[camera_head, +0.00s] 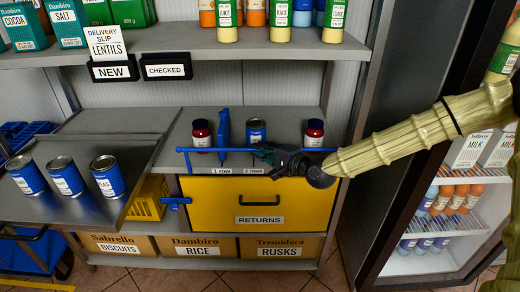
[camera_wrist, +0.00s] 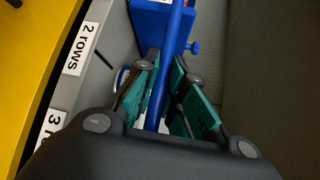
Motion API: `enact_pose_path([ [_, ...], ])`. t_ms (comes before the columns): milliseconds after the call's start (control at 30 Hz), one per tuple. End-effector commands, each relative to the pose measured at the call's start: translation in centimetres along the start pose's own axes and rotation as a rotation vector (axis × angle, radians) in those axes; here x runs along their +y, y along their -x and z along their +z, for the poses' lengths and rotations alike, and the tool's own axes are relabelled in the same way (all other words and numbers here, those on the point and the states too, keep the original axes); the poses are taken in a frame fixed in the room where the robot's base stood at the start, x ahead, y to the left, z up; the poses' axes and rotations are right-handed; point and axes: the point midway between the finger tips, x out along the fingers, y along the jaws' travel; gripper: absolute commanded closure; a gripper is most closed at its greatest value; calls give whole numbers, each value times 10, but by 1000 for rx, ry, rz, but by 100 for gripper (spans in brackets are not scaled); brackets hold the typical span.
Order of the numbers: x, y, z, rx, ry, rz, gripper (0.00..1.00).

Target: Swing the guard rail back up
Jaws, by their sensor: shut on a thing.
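The guard rail (camera_head: 208,150) is a thin blue bar along the front of the middle shelf, just above the row labels. It has a bent end at the left, and its right part passes behind my arm. My gripper (camera_head: 262,153) is at the middle of the rail in the head view. In the wrist view, the blue rail (camera_wrist: 175,40) runs between the green finger pads of my gripper (camera_wrist: 165,95), which are shut on it. The pads and dark housing hide part of the rail.
The yellow returns drawer (camera_head: 215,190) is below. Several cans stand on the sloped tray (camera_head: 140,165) at left. A fridge (camera_head: 440,265) stands at right.

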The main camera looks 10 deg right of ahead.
Motion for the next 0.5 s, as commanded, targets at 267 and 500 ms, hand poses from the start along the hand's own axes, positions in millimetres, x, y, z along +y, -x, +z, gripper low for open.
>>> enact_pose_path([
  [267,-1,-1,-1,2,1,-2,66],
  [500,-1,-1,0,0,1,-2,66],
])
